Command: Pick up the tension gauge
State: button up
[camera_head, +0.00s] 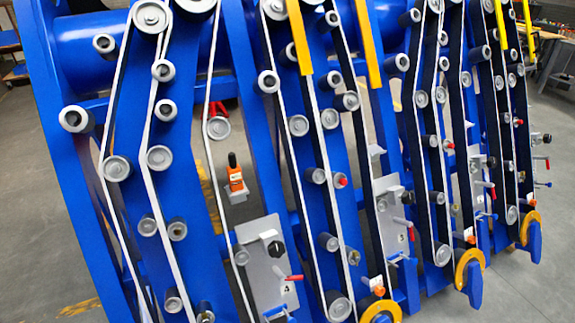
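An orange device with a black upper end, which looks like the tension gauge (236,179), stands nearly upright on a small grey bracket (237,196). It is left of centre, between blue uprights and just right of a white belt. Its lower end meets the bracket. My gripper is not in view, so its state is not shown.
Blue uprights carry white belts (147,120) over grey rollers (159,157). A grey panel (262,262) with a black knob and a red lever (288,278) sits below the gauge. Yellow bars (300,38) hang at the top. Open floor (45,200) lies left.

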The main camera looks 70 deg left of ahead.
aim_at(235, 181)
jog(key=i, duration=0.6)
jog(key=u, duration=3.6)
jog(key=i, duration=0.5)
